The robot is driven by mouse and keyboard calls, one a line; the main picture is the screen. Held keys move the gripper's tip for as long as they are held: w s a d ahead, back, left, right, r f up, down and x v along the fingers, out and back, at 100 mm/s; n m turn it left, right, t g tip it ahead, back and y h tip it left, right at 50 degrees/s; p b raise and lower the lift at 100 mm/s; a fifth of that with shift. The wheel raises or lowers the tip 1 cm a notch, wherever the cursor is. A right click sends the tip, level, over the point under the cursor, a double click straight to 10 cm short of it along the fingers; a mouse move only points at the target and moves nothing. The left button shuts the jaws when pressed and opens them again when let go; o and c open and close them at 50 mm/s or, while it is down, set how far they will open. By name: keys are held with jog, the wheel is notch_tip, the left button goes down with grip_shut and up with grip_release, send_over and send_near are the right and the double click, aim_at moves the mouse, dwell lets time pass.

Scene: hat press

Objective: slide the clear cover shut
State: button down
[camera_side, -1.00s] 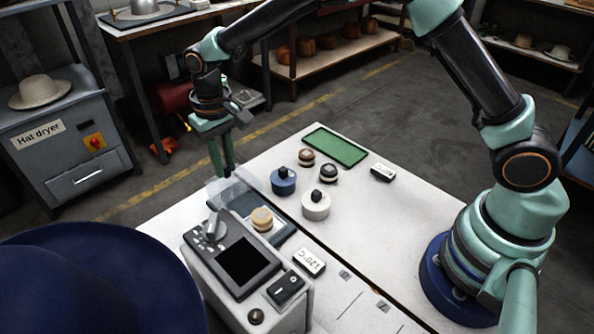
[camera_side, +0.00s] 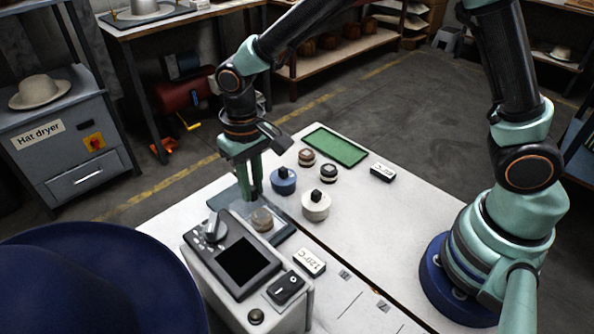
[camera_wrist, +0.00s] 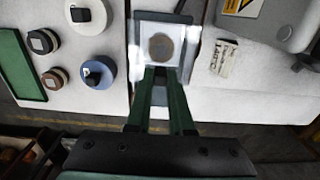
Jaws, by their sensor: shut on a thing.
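The clear cover (camera_wrist: 194,46) shows in the wrist view as a pale see-through sheet over the press bed. In the side view its outline is faint. Under it, a round tan piece (camera_side: 262,220) sits on the dark bed (camera_side: 284,235) and looks dulled through the cover. The tan piece also shows in the wrist view (camera_wrist: 161,46). My gripper (camera_side: 250,198) points down at the back end of the bed, just behind the tan piece. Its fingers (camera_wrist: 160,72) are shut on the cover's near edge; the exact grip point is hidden.
The control box (camera_side: 243,263) with screen and dial stands in front of the bed. A blue knobbed weight (camera_side: 284,184), a white one (camera_side: 315,207), two small pucks and a green tray (camera_side: 335,147) lie on the table right of my gripper. A 120°C label block (camera_side: 310,262) lies near the box.

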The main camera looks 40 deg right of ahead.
jog(key=shift+s+r, duration=0.1)
jog(key=shift+s, duration=0.1)
jog(key=c, duration=0.8)
grip_release()
notch_tip(320, 180, up, 12)
jog(key=s+d+r+t, duration=0.2)
jog(key=s+d, duration=0.2)
jog(key=d, duration=0.5)
jog(key=s+d+r+t, duration=0.1)
jog(key=s+d+t, duration=0.2)
jog(key=d, duration=0.6)
jog(key=shift+s+d+r+t, duration=0.3)
jog(key=shift+s+r, duration=0.1)
jog(key=shift+s, duration=0.35)
